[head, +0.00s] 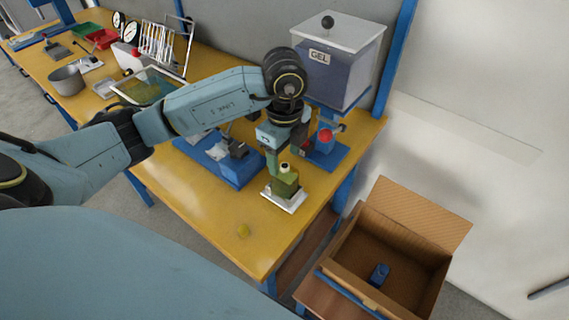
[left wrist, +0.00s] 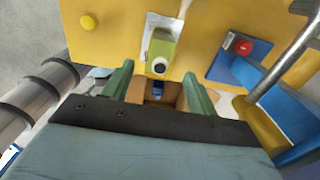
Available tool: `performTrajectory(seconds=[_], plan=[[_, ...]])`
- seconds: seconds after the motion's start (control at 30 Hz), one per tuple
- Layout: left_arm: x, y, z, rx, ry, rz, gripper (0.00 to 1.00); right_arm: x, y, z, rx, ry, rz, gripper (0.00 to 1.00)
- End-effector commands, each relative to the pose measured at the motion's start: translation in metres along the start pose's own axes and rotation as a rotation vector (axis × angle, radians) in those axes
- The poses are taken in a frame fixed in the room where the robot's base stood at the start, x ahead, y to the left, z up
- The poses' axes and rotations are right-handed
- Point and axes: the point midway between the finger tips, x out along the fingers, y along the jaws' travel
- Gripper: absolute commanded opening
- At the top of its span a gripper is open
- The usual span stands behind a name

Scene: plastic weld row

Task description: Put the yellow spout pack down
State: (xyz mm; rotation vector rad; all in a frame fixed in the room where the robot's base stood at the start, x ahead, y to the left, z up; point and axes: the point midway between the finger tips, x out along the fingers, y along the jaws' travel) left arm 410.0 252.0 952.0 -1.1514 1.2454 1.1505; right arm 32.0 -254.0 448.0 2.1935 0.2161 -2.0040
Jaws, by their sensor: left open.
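The yellow-green spout pack (head: 287,186) stands upright on a small white plate (head: 290,205) near the right end of the yellow table. Its pale round spout faces up, and the pack also shows in the left wrist view (left wrist: 161,48). My left gripper (head: 272,163) is close by the top of the pack, with its green fingers pointing down. In the left wrist view the fingers (left wrist: 158,84) are wide apart, with the pack beyond their tips and nothing held between them. The gripper hides part of the pack's back in the head view. My right gripper is not in view.
The gel tank (head: 338,75) stands on a blue stand with a red knob (head: 325,136). An open carton (head: 400,245) with a blue item stands lower right.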

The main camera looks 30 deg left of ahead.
Motion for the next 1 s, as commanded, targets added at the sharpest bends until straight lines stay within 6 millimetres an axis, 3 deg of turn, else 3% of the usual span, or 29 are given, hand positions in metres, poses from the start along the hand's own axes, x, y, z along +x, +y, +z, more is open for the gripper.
performTrajectory(seconds=[0.03,0.2,0.4,1.0], plan=[[-0.014,-0.001,0.000,0.001,0.000,-0.005,0.58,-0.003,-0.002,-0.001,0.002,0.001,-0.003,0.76],[-0.048,-0.001,0.000,0.000,0.000,-0.004,0.58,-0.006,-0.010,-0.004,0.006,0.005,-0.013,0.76],[-0.070,0.000,0.000,0.000,0.000,0.000,0.58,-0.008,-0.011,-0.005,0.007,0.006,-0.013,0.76],[-0.073,0.000,0.000,0.000,0.000,0.001,0.58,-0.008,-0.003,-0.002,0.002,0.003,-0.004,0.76]])
